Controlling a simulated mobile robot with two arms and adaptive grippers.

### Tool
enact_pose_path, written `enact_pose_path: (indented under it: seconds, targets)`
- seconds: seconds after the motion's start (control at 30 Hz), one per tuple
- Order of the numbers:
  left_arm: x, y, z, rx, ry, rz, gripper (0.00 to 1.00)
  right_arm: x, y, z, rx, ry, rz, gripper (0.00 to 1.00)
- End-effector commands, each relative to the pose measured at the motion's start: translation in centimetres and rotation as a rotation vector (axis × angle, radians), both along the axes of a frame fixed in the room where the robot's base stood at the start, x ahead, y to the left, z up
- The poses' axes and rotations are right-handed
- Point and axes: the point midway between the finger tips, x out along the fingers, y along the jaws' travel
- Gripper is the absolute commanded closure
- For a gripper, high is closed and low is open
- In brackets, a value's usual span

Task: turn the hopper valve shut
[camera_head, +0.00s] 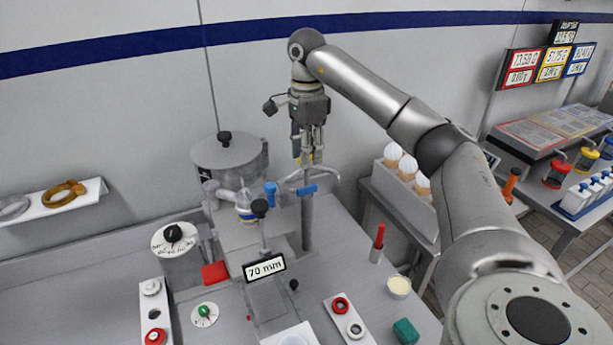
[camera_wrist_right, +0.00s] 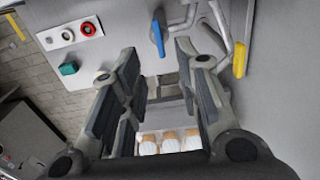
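The grey lidded hopper (camera_head: 236,158) stands at the back of the machine. Near it are a blue lever (camera_head: 270,189) and a blue handle (camera_head: 300,191) on pipework. I cannot tell which is the hopper valve. My right gripper (camera_head: 310,157) points down above the pipework, right of the hopper. In the wrist view the right gripper (camera_wrist_right: 158,62) is open, its fingers wide apart with nothing held. One blue lever (camera_wrist_right: 157,36) shows beyond the fingertips, and a yellow handle (camera_wrist_right: 239,59) is to the right of the fingers. My left gripper is out of view.
A holder with white-topped cones (camera_head: 408,168) stands right of the machine. A red-handled tool (camera_head: 378,240), a white cup (camera_head: 399,286) and a display reading "70 mm" (camera_head: 265,267) are in front. A curved pipe (camera_wrist_right: 222,20) runs close to the right gripper's fingers.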

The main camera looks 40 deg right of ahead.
Motion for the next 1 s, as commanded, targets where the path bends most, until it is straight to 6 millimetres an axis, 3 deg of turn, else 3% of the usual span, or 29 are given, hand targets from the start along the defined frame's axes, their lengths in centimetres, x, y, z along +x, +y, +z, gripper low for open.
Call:
enact_pose_path:
  seconds: [0.3,0.5,0.9,1.0]
  targets:
    - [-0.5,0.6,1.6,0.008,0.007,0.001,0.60,-0.2,-0.1,-5.8,0.000,0.005,-0.002,0.70]
    - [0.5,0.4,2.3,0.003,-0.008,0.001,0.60,-0.1,0.0,-8.4,0.000,0.002,-0.001,0.70]
    - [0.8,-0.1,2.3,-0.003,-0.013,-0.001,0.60,-0.1,0.0,-9.3,0.000,0.000,-0.001,0.70]
    - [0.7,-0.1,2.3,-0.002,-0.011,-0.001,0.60,-0.1,0.0,-9.2,0.000,0.000,-0.001,0.82]
